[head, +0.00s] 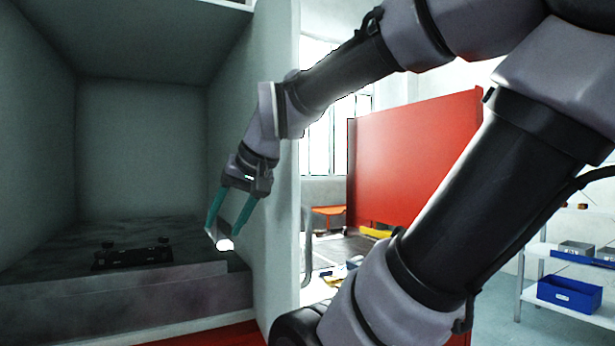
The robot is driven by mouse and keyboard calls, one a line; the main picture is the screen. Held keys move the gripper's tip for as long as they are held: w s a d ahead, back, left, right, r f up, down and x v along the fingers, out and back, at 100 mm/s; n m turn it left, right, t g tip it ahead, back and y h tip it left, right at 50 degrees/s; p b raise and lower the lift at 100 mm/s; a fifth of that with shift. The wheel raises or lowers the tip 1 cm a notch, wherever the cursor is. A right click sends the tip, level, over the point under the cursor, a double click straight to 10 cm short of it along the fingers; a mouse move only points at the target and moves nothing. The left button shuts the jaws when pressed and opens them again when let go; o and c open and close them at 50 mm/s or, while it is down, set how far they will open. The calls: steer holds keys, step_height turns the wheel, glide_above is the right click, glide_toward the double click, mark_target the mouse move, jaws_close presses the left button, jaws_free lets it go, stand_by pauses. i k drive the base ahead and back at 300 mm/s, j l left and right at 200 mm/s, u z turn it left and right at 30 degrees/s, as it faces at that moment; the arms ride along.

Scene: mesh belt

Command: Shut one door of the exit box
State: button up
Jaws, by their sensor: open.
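The exit box (140,140) stands open at the left, with grey-green inner walls and a dark floor. A pale upright panel (277,180) at its right side looks like a door standing open; a grey bar handle (307,250) shows past its right edge. My gripper (220,222) has two teal fingers pointing down, spread apart, in front of the panel near the box's right front corner. A small bright white piece (224,243) shows by the fingertips; I cannot tell whether they touch it. No second door is clearly visible.
A black part (132,255) with knobs lies on the box floor. A red panel (410,160) stands behind my arm. Shelves with a blue bin (569,293) are at the far right. My arm covers much of the right side.

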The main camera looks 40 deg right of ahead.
mark_target(278, 286)
steer(key=k+l, duration=0.2)
steer(key=l, duration=0.2)
steer(key=k+l+u, duration=0.1)
steer(key=l, duration=0.35)
steer(key=l+u, duration=0.45)
steer(key=l, duration=0.8)
steer(key=k+l, duration=0.1)
steer(key=l, duration=0.45)
steer(key=k+l+z, duration=0.1)
steer(key=l, duration=0.45)
